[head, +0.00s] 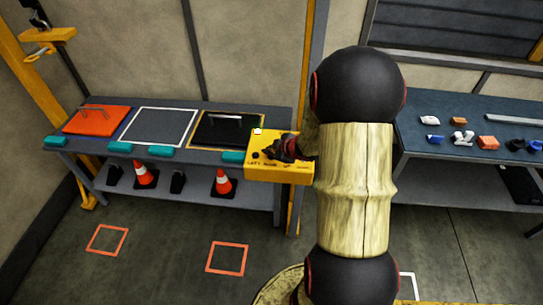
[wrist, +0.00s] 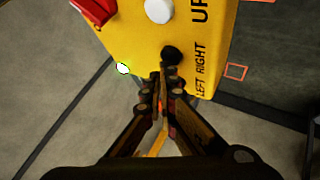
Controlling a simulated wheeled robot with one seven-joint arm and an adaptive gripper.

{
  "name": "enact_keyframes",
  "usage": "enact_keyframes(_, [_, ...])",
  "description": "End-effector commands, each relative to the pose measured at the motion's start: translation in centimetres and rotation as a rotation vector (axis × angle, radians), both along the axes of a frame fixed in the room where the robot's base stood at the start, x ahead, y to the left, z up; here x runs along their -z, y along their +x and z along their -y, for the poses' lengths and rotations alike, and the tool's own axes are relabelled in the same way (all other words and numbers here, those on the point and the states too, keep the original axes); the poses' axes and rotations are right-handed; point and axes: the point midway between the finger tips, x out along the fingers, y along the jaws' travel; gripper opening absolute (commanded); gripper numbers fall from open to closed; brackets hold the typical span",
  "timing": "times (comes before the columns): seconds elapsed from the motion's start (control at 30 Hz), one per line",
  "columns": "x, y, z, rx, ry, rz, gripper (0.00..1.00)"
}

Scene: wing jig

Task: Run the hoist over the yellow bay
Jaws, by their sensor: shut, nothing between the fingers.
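A yellow control box (head: 265,172) hangs at the bench's right end. In the wrist view the box (wrist: 130,45) carries a red part, a white button (wrist: 159,10), a black knob or button (wrist: 171,54), and the words "UP" and "LEFT RIGHT". My gripper (wrist: 166,70) is shut and empty, its tips at or just before the black control; contact is unclear. It also shows in the head view (head: 285,149). The yellow hoist (head: 48,35) with its hook (head: 40,54) is at the upper left. The yellow-outlined bay (head: 196,143) on the bench holds a black lidded thing (head: 225,131).
An orange case (head: 97,120) lies at the bench's left, with an empty white-outlined bay (head: 158,127) beside it. Cones (head: 222,183) stand on the lower shelf. Orange squares (head: 227,258) mark the floor. A second bench (head: 480,115) with small parts is at the right.

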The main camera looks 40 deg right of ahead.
Motion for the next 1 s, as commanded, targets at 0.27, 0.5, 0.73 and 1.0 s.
enact_keyframes(0.27, [0.32, 0.00, 0.00, 0.000, 0.000, 0.000, 0.00])
enact_keyframes(0.5, [0.58, 0.00, -0.01, 0.000, 0.000, 0.000, 0.00])
enact_keyframes(0.73, [0.85, -0.01, -0.01, 0.000, 0.000, 0.000, 0.00])
enact_keyframes(1.0, [0.92, -0.01, -0.01, -0.001, 0.001, -0.001, 0.00])
